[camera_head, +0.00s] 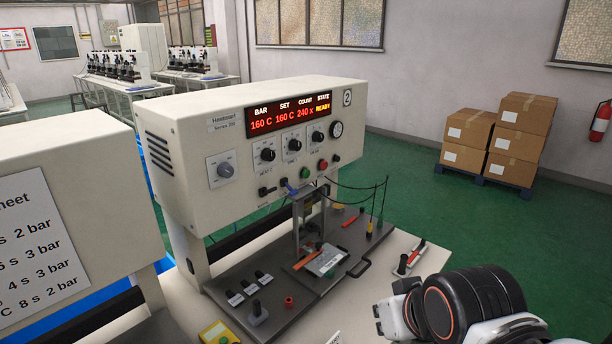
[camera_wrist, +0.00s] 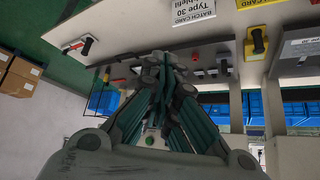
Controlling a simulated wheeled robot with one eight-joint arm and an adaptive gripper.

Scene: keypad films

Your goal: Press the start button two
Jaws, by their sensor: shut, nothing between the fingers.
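In the head view my arm is at the lower right, clear of the panel.
Below the panel, a dark work plate (camera_head: 290,292) holds a press fixture, several small switches and thin wires. A yellow box (camera_head: 218,334) stands at the bench front. A second machine (camera_head: 60,190) is on the left. Stacked cartons (camera_head: 520,140) stand far right.

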